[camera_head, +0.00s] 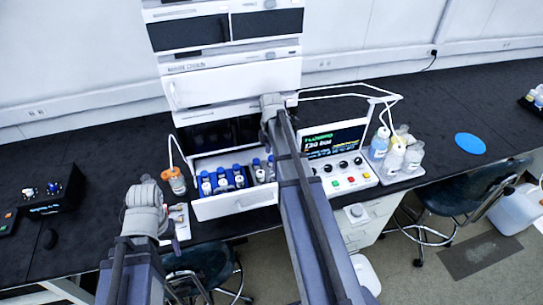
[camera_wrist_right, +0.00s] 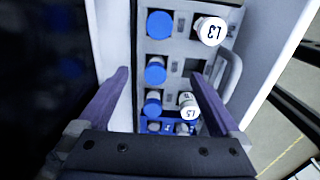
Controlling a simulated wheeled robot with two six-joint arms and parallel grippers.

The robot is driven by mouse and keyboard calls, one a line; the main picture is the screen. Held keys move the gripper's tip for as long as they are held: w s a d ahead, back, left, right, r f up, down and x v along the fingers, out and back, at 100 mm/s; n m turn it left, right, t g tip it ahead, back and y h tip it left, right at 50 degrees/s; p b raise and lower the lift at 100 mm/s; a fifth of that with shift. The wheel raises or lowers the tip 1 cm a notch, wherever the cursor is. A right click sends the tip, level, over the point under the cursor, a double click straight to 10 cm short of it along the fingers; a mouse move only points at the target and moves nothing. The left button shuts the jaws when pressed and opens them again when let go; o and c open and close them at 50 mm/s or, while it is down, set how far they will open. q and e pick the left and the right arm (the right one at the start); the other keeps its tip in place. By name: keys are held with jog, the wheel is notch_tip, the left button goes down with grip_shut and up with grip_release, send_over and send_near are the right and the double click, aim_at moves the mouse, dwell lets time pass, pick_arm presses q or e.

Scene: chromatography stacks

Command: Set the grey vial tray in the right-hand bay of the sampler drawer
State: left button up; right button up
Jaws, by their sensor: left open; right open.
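The grey vial tray (camera_wrist_right: 178,75) is at the right end of the open sampler drawer, holding blue-capped vials and white caps marked L3 and L5. In the head view its visible part (camera_head: 261,178) is beside the blue tray and looks level; my right arm hides the rest. I cannot tell whether it is fully seated. The drawer (camera_head: 235,206) is white. My right gripper (camera_wrist_right: 160,78) is open above the grey tray, with a purple finger on either side, apparently not clamped. My left gripper (camera_head: 172,232) is open and empty, left of the drawer front.
A blue tray (camera_head: 219,191) of vials fills the drawer's left part. An orange-capped bottle (camera_head: 177,182) stands left of the drawer. A control panel (camera_head: 345,178) and several bottles (camera_head: 393,155) stand to the right.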

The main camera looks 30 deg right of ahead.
aim_at(271, 159)
notch_tip(271, 159, up, 4)
jog(key=p, duration=0.3)
jog(key=shift+r, duration=0.15)
jog(key=shift+a, duration=0.1)
jog(key=s+a+m, duration=0.1)
jog(key=s+a, duration=0.1)
jog(key=a, duration=0.3)
jog(key=s+a+m, duration=0.1)
jog(key=a+m, duration=0.1)
jog(key=a, duration=0.4)
jog(key=s+a+m, duration=0.2)
jog(key=a, duration=0.4)
jog(key=shift+s, duration=0.3)
jog(key=s+a+m+h, duration=0.1)
jog(key=s+a+m, duration=0.5)
jog(key=s+a, duration=0.5)
jog(key=shift+a+m, duration=0.4)
jog(key=shift+a, duration=0.75)
